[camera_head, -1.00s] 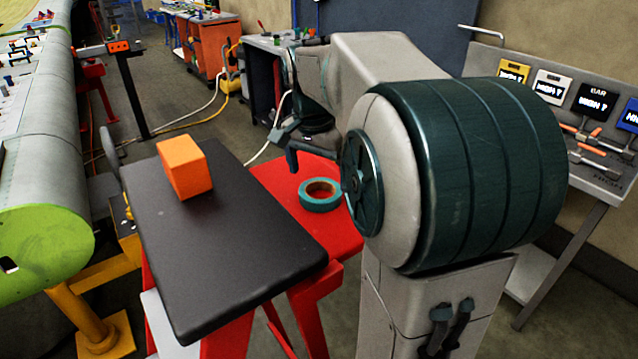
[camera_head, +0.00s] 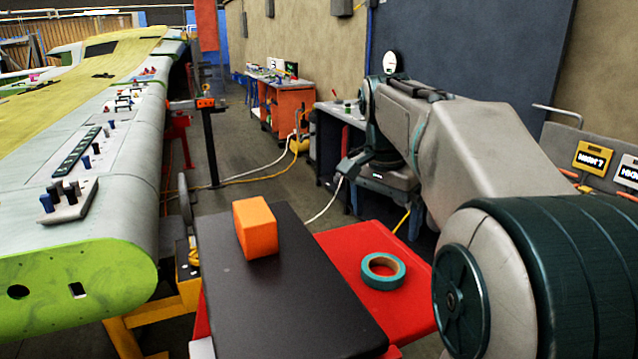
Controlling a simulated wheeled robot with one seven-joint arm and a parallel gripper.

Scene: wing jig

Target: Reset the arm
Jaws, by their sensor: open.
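My arm reaches from the lower right towards the middle of the picture, with its elbow bent. My gripper (camera_head: 350,166) is at the arm's far end, open, with nothing seen between its fingers. It hangs in the air beyond the red table and to the right of the orange block. Part of the gripper is hard to make out against the dark cabinet behind it.
An orange block (camera_head: 255,229) stands on a black board (camera_head: 275,300). A teal tape roll (camera_head: 383,271) lies on the red table (camera_head: 345,243). The pale wing (camera_head: 105,205) in its jig runs along the left. A labelled tool panel (camera_head: 592,158) is at right.

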